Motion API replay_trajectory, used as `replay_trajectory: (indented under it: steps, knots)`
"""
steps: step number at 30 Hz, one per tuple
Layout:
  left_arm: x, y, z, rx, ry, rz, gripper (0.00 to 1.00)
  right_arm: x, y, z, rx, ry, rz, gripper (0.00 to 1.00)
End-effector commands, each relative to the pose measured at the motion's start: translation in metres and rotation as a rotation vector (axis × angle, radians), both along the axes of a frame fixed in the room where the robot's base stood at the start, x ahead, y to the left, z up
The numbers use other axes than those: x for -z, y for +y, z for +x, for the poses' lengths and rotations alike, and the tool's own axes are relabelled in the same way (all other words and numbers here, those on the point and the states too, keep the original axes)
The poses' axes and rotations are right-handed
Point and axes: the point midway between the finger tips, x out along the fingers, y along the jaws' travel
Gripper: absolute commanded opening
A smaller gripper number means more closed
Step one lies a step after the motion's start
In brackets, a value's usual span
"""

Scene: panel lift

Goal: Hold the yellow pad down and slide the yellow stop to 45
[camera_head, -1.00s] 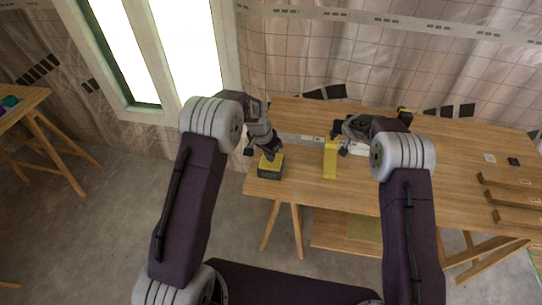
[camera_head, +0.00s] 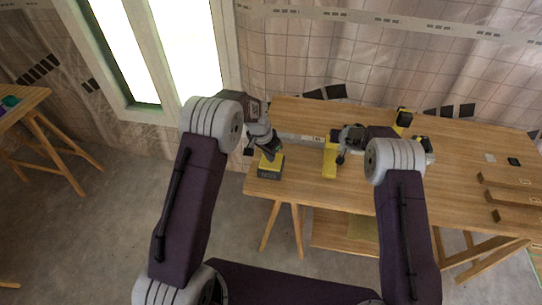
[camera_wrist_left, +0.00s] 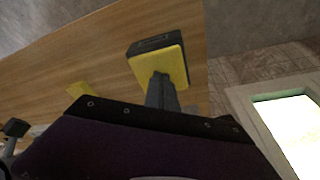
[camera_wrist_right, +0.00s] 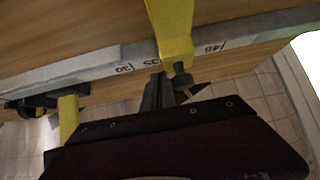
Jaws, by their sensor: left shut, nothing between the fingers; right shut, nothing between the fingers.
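The yellow pad (camera_head: 274,163) sits on a dark block at the table's left end. My left gripper (camera_head: 271,156) is shut and empty, its fingertips at the pad's top; the left wrist view shows them against the pad's yellow face (camera_wrist_left: 170,62). The yellow stop (camera_head: 329,163) lies across a pale scale rail. In the right wrist view the stop (camera_wrist_right: 170,28) crosses the scale between the 35 label and a label that looks like 45. My right gripper (camera_wrist_right: 157,92) is shut and empty close beside the stop, on the 35 side; contact is unclear.
The scale rail (camera_wrist_right: 100,62) runs along the wooden table (camera_head: 440,165). A yellow-and-black fixture (camera_head: 404,117) stands behind my right arm. Several wooden bars (camera_head: 510,199) lie at the table's right. The table between stop and pad looks clear.

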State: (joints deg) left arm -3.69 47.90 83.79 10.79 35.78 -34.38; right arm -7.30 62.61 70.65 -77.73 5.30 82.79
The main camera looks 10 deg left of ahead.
Motion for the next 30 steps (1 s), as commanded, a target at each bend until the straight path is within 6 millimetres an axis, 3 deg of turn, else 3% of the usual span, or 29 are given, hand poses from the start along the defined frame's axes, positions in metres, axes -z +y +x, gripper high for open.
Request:
replay_trajectory:
  steps: [30]
  knots:
    - [0.005,0.0,-0.004,0.002,0.016,0.0,0.0,0.0,0.029,0.0,-0.001,-0.001,0.0,0.0]
